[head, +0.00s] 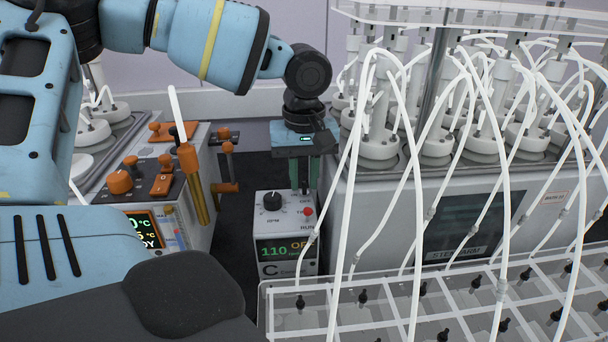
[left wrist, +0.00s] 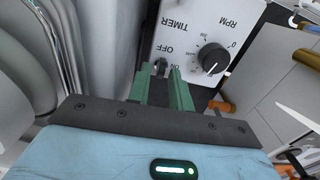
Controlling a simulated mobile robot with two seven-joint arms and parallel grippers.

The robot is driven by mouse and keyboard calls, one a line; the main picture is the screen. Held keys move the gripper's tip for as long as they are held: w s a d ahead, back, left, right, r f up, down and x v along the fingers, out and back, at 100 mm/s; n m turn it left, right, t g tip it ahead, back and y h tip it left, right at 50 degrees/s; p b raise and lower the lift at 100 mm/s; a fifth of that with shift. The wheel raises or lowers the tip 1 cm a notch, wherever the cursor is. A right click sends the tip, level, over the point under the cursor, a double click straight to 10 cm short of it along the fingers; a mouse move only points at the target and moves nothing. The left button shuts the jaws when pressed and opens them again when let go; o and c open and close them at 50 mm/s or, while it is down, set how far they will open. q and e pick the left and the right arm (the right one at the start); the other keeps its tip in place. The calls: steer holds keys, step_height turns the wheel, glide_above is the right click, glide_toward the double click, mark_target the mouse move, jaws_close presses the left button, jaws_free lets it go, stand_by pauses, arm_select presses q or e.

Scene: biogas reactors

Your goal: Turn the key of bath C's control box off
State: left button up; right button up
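Bath C's control box (head: 285,232) is a small white box with a black RPM knob (head: 272,201), a red RUN button (head: 308,211) and a display with a green 110 and orange letters beginning OF. My left gripper (head: 303,188) points down over the box's back right corner, hiding the key in the head view. In the left wrist view the small metal key (left wrist: 160,67) lies between the tips of the green fingers, beside the OFF and ON marks. I cannot tell whether the fingers press on it. My right gripper is out of view.
To the right stands the bath (head: 440,215) with several reactor bottles and looping white tubes, some close to my gripper. A clear rack (head: 290,320) stands in front. Another unit with orange knobs (head: 120,182) and an upright orange-handled valve (head: 188,160) is on the left.

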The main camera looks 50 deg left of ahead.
arm_select(q)
steer(key=shift+o, duration=0.6)
steer(key=shift+r, duration=3.95)
